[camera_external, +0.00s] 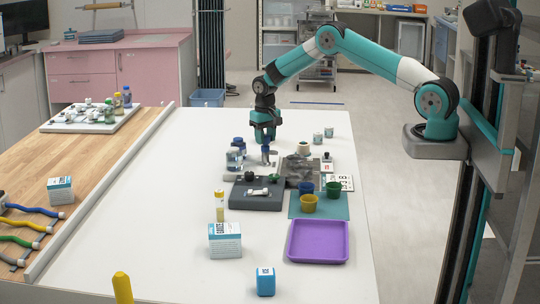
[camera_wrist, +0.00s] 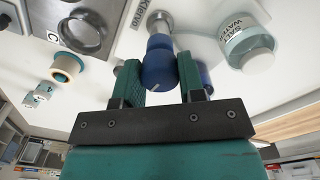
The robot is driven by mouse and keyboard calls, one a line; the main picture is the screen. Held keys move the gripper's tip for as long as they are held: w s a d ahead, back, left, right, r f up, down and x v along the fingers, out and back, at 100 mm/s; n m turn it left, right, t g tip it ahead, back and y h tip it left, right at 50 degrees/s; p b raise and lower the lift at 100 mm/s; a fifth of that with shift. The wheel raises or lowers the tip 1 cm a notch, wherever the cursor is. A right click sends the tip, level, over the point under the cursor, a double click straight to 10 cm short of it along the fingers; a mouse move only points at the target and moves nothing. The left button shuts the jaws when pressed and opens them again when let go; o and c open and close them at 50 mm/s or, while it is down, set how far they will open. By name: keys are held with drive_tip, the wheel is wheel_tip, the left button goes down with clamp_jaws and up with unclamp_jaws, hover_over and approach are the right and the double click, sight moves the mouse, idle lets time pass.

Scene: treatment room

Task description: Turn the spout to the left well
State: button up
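The spout is seen as a blue grip (camera_wrist: 158,65) on a bright metal end in the wrist view; in the external view, a blue and silver piece (camera_external: 265,156) shows below my gripper. My gripper (camera_external: 265,138) points down at it from above. In the wrist view, the green fingers of my gripper (camera_wrist: 161,72) stand on both sides of the blue grip with no clear gap. A grey metal basin (camera_external: 301,170) lies to its right in the external view. In the wrist view, a round well (camera_wrist: 84,30) beside a "C" label shows at upper left.
Jars (camera_external: 234,158) stand left of my gripper, and a "WATER" jar (camera_wrist: 248,45) is near the right finger. A dark grey block (camera_external: 256,196), blue and green cups, a purple tray (camera_external: 318,241) and boxes lie nearer. The white table's left part is clear.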

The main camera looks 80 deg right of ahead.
clamp_jaws()
drive_tip(key=shift+m, duration=0.3)
drive_tip(key=m+b, duration=0.2)
drive_tip(key=m, duration=0.2)
drive_tip(key=shift+f+m+b, duration=0.1)
drive_tip(key=shift+m+b, duration=0.2)
drive_tip(key=shift+b, duration=0.05)
drive_tip(key=m+b, duration=0.1)
drive_tip(key=m, duration=0.2)
drive_tip(key=shift+m, duration=0.4)
drive_tip(key=m, duration=0.3)
drive_tip(key=shift+m+b, duration=0.3)
drive_tip(key=shift+b, duration=0.05)
drive_tip(key=m, duration=0.6)
drive_tip(key=shift+b, duration=0.4)
drive_tip(key=m, duration=0.6)
